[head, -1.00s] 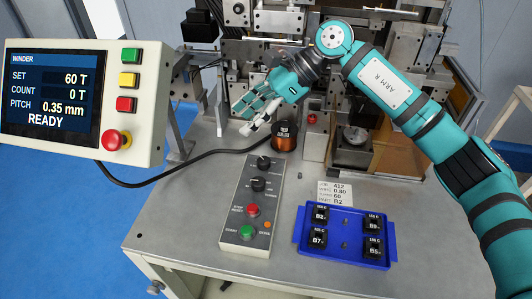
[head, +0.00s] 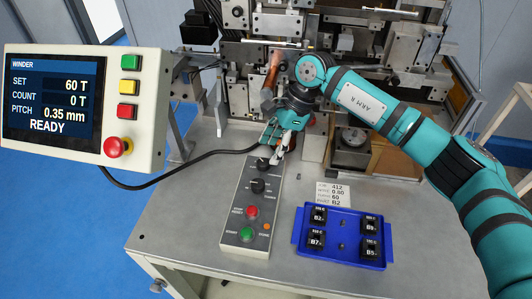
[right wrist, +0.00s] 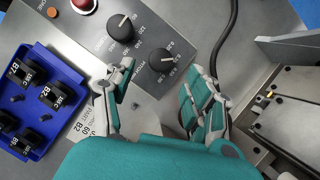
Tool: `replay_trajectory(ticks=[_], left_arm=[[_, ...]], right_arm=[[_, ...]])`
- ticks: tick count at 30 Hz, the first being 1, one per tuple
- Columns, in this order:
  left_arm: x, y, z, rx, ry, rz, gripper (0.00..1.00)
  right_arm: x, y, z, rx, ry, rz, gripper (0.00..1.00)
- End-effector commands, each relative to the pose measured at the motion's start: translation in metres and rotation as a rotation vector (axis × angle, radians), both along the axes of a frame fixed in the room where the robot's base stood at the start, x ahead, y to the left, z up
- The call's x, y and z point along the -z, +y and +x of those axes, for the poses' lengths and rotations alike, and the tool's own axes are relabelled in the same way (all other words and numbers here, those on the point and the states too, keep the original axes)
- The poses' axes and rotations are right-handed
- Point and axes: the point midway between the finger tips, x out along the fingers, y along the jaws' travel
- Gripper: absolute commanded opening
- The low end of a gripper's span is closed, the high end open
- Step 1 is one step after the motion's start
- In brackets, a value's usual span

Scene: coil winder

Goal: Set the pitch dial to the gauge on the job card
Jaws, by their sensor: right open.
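The control box (head: 243,215) on the table carries two black dials, a far dial (head: 263,164) and a near dial (head: 257,186). They also show in the right wrist view, as the far dial (right wrist: 163,61) and the near dial (right wrist: 121,28). My right gripper (head: 273,147) is open and empty, just above and behind the far dial. The job card (head: 333,194) reads 412, 60 and B2; its gauge figure looks like 0.80 or 0.30. The winder display (head: 53,98) reads pitch 0.35 mm. My left gripper is out of view.
Red (head: 251,212) and green (head: 247,234) buttons sit on the same box, nearer the front. A blue tray (head: 343,258) with several black parts lies to the right. A black cable runs behind the box. Winder machinery (head: 280,40) fills the back.

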Motion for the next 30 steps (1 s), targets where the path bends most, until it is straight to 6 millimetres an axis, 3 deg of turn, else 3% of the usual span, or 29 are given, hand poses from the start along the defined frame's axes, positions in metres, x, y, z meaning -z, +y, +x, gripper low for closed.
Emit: replay_trajectory(ticks=[9, 20, 30], left_arm=[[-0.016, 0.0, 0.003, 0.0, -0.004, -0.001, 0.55], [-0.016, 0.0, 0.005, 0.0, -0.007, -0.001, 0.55], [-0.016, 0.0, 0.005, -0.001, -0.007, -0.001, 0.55]], right_arm=[[0.038, 0.016, -0.003, 0.001, 0.001, 0.001, 0.55], [0.044, 0.018, -0.003, 0.0, -0.001, 0.001, 0.55], [0.044, 0.018, -0.003, 0.0, -0.001, 0.001, 0.1]])
